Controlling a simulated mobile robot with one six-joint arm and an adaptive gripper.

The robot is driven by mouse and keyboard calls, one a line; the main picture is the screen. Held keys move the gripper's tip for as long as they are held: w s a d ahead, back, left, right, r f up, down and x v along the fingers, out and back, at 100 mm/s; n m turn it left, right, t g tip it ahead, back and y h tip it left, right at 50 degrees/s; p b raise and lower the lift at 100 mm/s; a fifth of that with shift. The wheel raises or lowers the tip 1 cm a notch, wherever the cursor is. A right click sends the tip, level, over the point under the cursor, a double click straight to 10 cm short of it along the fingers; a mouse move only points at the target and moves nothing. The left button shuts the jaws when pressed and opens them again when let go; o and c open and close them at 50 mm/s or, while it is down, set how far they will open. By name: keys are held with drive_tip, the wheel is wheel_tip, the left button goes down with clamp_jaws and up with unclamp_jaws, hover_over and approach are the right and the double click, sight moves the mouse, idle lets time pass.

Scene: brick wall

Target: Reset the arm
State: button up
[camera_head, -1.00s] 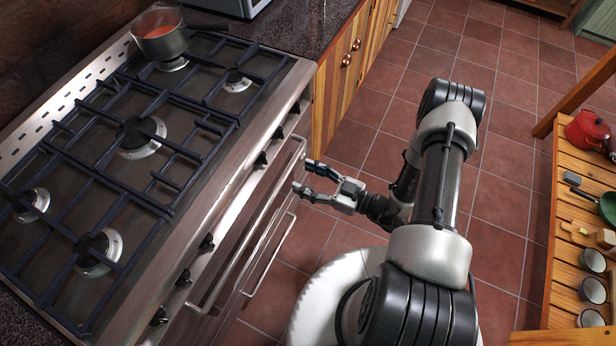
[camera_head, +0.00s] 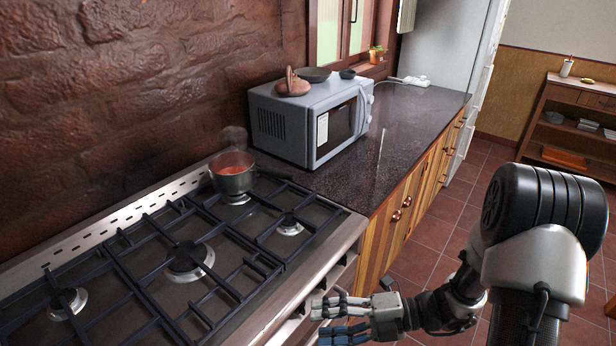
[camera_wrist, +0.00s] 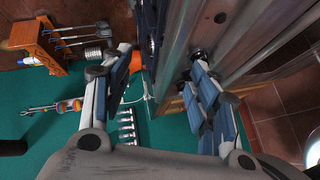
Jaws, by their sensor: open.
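My gripper (camera_head: 338,318) is in front of the stove's front edge, low in the head view, with its fingers pointing left toward the stove. It is open and I see nothing between its fingers. In the wrist view both fingers of my gripper (camera_wrist: 165,95) stand wide apart. My arm comes in from the right of the head view and bends at a large black and white joint.
The gas stove (camera_head: 330,240) is close left of my gripper. A steaming pot of red liquid (camera_head: 232,176) sits on its back burner. A microwave (camera_head: 318,115) stands on the dark counter (camera_head: 410,130). Tiled floor (camera_head: 410,255) is open beyond the arm.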

drive_tip(key=s+d+r+n+g+h, duration=0.2)
drive_tip(key=s+r+n+h, duration=0.8)
drive_tip(key=n, duration=1.2)
drive_tip(key=s+d+r+n+t+h, duration=0.3)
drive_tip(key=d+r+n+t+h, duration=0.2)
drive_tip(key=n, duration=1.2)
drive_tip(key=shift+s+d+r+t, duration=0.25)
drive_tip(key=shift+d+r+t, duration=0.55)
drive_tip(key=shift+d+r, duration=0.55)
drive_tip(key=shift+d+f, duration=0.15)
drive_tip(key=shift+f, duration=0.05)
